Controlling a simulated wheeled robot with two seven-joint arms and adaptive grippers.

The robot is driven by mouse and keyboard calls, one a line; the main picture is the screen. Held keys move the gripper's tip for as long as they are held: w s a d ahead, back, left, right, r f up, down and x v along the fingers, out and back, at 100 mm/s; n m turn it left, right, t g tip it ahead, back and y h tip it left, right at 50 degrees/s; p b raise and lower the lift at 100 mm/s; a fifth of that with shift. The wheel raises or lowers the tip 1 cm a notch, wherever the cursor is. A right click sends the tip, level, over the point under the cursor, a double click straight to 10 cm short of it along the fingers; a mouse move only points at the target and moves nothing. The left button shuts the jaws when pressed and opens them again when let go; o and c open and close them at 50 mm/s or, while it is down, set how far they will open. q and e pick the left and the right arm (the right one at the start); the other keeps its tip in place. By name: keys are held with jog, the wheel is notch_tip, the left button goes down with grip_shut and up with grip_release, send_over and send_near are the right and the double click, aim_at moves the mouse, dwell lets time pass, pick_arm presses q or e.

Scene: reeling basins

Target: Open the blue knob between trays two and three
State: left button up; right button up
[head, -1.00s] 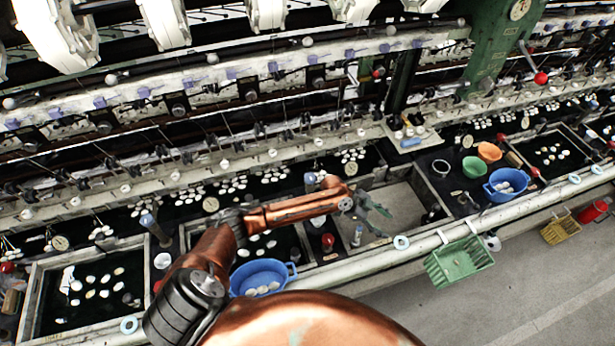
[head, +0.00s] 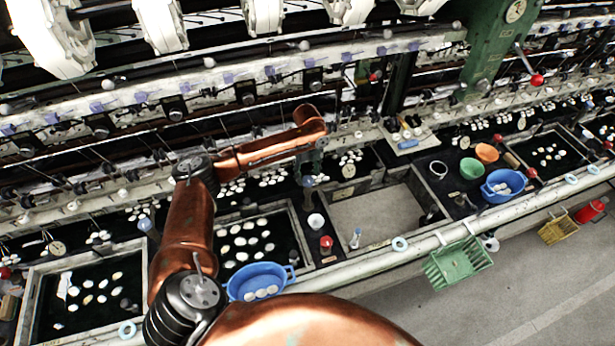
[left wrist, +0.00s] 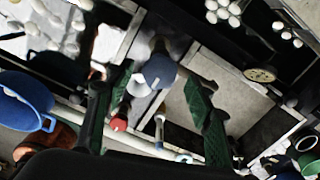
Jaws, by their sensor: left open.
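A blue-grey knob (head: 308,181) stands on a post on the dark strip between the cocoon tray and the empty grey tray. My right gripper is not in view.
The cocoon tray (head: 299,240) is left of the knob and the empty tray (head: 375,215) is right. A white cup (head: 316,221) and a red-topped jar (head: 326,244) stand in front. A blue basin (head: 258,281) hangs at the near edge. Machine rails run behind.

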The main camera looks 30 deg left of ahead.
pick_arm(q)
jog(key=shift+f, duration=1.05)
jog(key=c, duration=1.2)
